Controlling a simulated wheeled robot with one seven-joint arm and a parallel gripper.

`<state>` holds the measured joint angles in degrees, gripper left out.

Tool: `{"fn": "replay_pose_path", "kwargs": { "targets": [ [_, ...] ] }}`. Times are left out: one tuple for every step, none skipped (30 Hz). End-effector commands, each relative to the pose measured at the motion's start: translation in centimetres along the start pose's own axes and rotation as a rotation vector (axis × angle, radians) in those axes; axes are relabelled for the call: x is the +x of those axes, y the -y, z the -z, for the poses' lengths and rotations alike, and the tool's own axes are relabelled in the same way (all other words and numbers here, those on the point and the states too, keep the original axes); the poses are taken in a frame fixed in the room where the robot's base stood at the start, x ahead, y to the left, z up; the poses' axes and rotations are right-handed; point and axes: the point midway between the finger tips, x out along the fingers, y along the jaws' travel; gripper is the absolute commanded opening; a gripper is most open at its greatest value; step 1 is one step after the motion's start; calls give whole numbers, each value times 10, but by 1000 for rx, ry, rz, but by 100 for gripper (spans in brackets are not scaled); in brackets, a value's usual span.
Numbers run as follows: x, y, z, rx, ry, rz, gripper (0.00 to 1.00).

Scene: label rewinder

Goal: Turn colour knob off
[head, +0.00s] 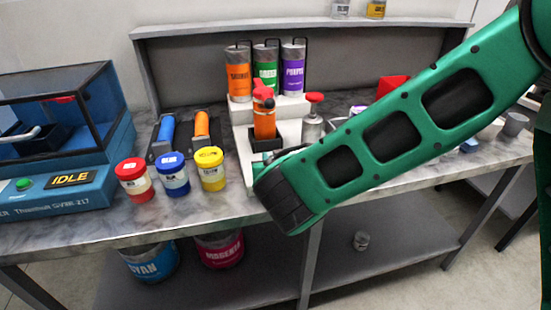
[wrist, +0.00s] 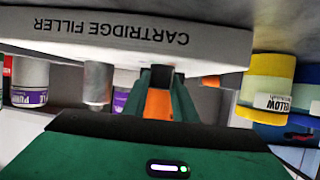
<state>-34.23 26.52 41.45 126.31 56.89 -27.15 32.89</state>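The white cartridge filler (head: 239,112) stands on the bench in the head view, and its lettered panel shows upside down in the wrist view (wrist: 125,33). A red knob-like top (head: 263,91) sits over an orange cartridge (head: 264,123) on it. A second red knob (head: 314,97) tops a metal cylinder right of it. I cannot tell which is the colour knob. My gripper (wrist: 162,88) is at the filler's panel in the wrist view; in the head view my arm hides it. Orange shows between its green fingers, but I cannot tell whether they touch it.
Red (head: 133,180), blue (head: 172,177) and yellow (head: 211,170) jars stand left of my arm. Orange, green and purple canisters (head: 292,72) stand behind the filler. A blue machine reading IDLE (head: 72,179) fills the bench's left end. The yellow jar (wrist: 265,88) is right in the wrist view.

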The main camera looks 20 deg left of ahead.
Motion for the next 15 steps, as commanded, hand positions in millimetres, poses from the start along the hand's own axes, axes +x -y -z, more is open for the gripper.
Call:
{"fn": "replay_pose_path", "kwargs": {
  "targets": [
    [1,-2,2,1,-3,-4,36],
    [1,-2,2,1,-3,-4,43],
    [1,-2,1,1,-2,-3,43],
    [1,-2,1,0,-2,-3,43],
    [0,-1,1,0,-1,-3,43],
    [0,-1,1,0,-1,-2,43],
    [0,-1,0,0,-1,-2,43],
    [0,-1,0,0,-1,-2,43],
    [0,-1,0,0,0,-1,43],
    [0,-1,0,0,0,-1,43],
    [-1,-1,0,0,0,-1,43],
    [-2,0,0,-1,0,0,43],
    [-4,0,0,-1,0,0,43],
    [-6,0,0,-2,0,0,43],
    [-10,0,0,-3,0,1,43]
  ]
}}
